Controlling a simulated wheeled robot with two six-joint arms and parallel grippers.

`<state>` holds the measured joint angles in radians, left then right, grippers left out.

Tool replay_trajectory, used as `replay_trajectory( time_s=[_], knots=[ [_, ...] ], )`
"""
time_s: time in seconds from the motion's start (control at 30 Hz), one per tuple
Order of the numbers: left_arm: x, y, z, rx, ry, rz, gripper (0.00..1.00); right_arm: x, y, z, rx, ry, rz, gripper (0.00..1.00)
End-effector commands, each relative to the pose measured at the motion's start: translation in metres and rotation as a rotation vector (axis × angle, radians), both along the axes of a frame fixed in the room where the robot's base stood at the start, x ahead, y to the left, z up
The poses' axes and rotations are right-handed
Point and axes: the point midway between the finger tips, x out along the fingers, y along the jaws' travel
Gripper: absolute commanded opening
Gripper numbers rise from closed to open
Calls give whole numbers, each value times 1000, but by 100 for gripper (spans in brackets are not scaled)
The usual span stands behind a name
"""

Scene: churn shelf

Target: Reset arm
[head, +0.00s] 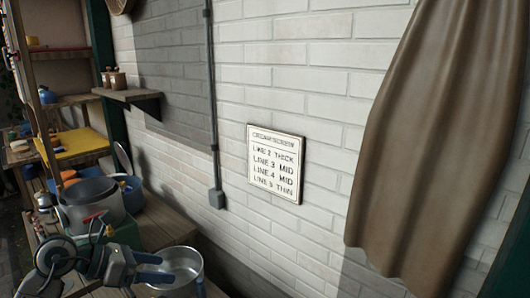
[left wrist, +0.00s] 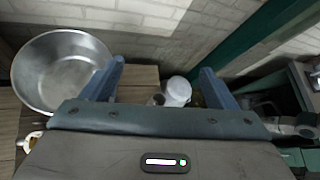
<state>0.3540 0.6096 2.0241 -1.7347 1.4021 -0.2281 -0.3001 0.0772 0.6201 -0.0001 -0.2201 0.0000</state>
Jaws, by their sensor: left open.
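My left gripper (head: 152,268) is at the lower left of the head view, open and empty, with its two blue fingers apart beside a metal pot (head: 185,262). In the left wrist view the fingers of my left gripper (left wrist: 162,68) are spread wide with nothing held between them. The open metal pot (left wrist: 62,72) stands on wooden boards to the left of the fingers there and looks empty. My right gripper shows in neither view.
A large grey pot (head: 92,200) stands behind my left arm. A white sign (head: 275,165) with line thicknesses hangs on the brick wall. A brown curtain (head: 430,140) hangs at right. A white lidded jar (left wrist: 178,92) stands beyond the fingers. A small wall shelf (head: 128,95) holds jars.

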Motion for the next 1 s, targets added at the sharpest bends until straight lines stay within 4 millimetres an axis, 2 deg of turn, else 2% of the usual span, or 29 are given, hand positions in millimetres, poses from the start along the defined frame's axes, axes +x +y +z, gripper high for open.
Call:
replay_trajectory(
  time_s=[0.03, 0.1, 0.2, 0.27, 0.37, 0.43, 0.57, 0.67, 0.77, 0.87, 1.0],
  knots=[
    [-6, -18, 5, -122, -16, -3, 81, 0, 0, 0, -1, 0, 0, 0],
    [-12, -38, 20, -306, -37, 9, 81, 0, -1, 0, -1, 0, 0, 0],
    [-20, -54, 42, -570, -46, 48, 81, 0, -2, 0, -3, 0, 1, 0],
    [-24, -56, 55, -731, -39, 87, 81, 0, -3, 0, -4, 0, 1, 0],
    [-29, -49, 72, -994, -12, 174, 81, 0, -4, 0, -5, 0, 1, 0],
    [-31, -38, 79, -1175, 19, 253, 81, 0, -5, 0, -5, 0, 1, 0],
    [-32, -6, 76, -1489, 107, 441, 81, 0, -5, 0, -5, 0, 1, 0],
    [-34, 23, 57, -1709, 194, 619, 81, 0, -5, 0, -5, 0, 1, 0],
    [-39, 50, 25, -1903, 298, 831, 81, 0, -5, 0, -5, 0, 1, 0],
    [-52, 71, -19, -2062, 419, 1074, 81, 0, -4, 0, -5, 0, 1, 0],
    [-86, 85, -93, -2209, 612, 1463, 81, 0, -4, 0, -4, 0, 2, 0]
  ],
)
